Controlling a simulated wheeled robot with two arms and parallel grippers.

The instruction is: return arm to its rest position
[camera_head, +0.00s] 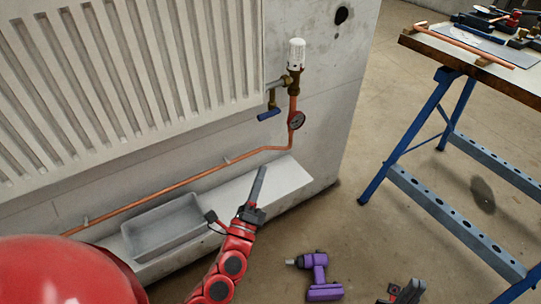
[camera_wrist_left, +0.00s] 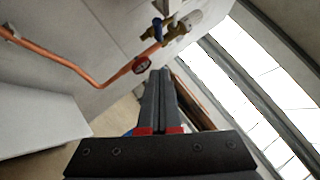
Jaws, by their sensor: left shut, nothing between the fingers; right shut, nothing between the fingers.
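My left gripper (camera_head: 261,172) is at the end of my red arm, in front of the white ledge under the radiator. Its two dark fingers are together with nothing between them. They also show in the left wrist view (camera_wrist_left: 160,75), closed and pointing toward the pipe and valve area. My right gripper (camera_head: 410,291) shows only in part at the bottom edge of the head view, right of the purple drill. It is shut and empty; the rest of that arm is out of the picture.
A radiator (camera_head: 130,80) hangs on the wall with a white-capped valve (camera_head: 296,55), blue-handled tap (camera_head: 269,114), gauge (camera_head: 297,120) and copper pipe (camera_head: 190,180). A grey tray (camera_head: 150,250) sits on the ledge. A purple drill (camera_head: 318,277) is on the floor. A workbench (camera_head: 430,45) stands right.

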